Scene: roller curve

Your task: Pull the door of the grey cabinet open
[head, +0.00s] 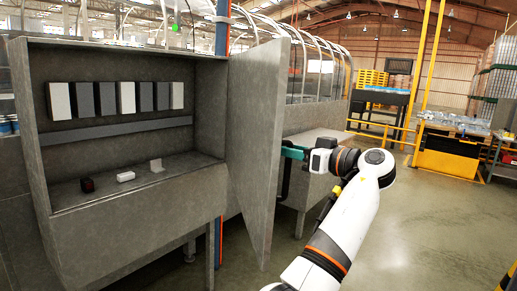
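The grey cabinet (125,218) stands at the left with its front open. Its door (255,150) is swung well out on the right side and shows nearly edge-on. A dark curved part, seemingly the handle (285,182), is at the door's outer face.
Inside the cabinet, several white and dark blocks (127,98) hang in a row. A roller line with hoops stands behind the door. Open floor (430,235) lies to the right.

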